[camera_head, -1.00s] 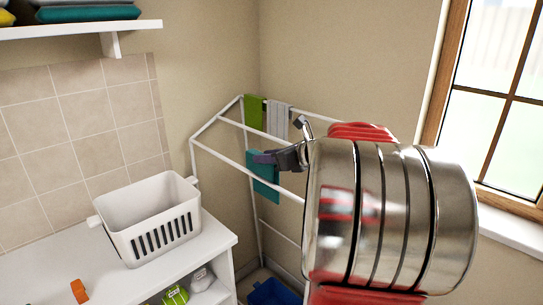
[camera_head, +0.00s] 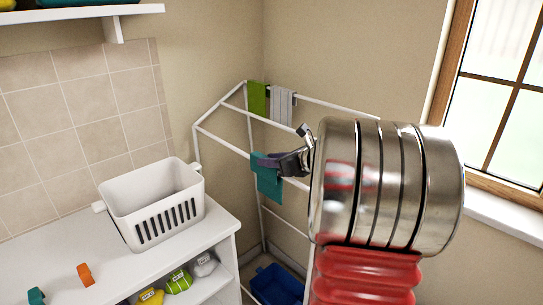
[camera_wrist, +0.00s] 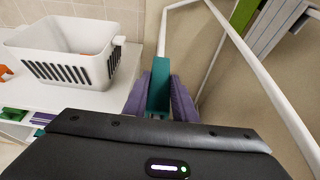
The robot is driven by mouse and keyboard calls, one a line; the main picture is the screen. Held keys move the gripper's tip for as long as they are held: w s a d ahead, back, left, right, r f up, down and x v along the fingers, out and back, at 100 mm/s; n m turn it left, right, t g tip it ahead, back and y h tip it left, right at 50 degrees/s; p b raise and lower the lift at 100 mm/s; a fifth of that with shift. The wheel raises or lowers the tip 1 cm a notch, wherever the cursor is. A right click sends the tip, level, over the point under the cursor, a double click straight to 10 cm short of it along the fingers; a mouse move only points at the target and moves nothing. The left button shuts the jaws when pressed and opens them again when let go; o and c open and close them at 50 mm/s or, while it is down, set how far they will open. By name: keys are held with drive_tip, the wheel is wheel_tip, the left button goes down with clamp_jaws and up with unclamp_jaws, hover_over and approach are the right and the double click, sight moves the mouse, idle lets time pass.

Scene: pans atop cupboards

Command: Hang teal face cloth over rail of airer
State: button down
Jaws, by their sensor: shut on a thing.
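The teal face cloth (camera_head: 268,182) hangs down at the front rail of the white airer (camera_head: 221,143). Its top edge is in my gripper (camera_head: 272,162), at about the height of that rail. In the wrist view the cloth (camera_wrist: 159,88) is a narrow teal strip pinched between my two purple fingers (camera_wrist: 159,100). The white airer frame (camera_wrist: 163,38) runs just beyond it. My arm hides the right part of the airer. I cannot tell whether the cloth lies over the rail or only in front of it.
A green cloth (camera_head: 257,98) and a grey cloth (camera_head: 282,103) hang on the back rail. A white basket (camera_head: 160,215) stands on the counter at left, with an orange item (camera_head: 85,275) nearby. A blue bin (camera_head: 280,286) is on the floor below. A window is at right.

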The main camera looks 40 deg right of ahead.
drive_tip(key=shift+f, duration=0.5)
drive_tip(key=c, duration=1.4)
unclamp_jaws()
drive_tip(key=shift+o, duration=0.2)
drive_tip(key=v, duration=1.3)
drive_tip(key=shift+s+r, duration=0.15)
drive_tip(key=shift+s, duration=0.15)
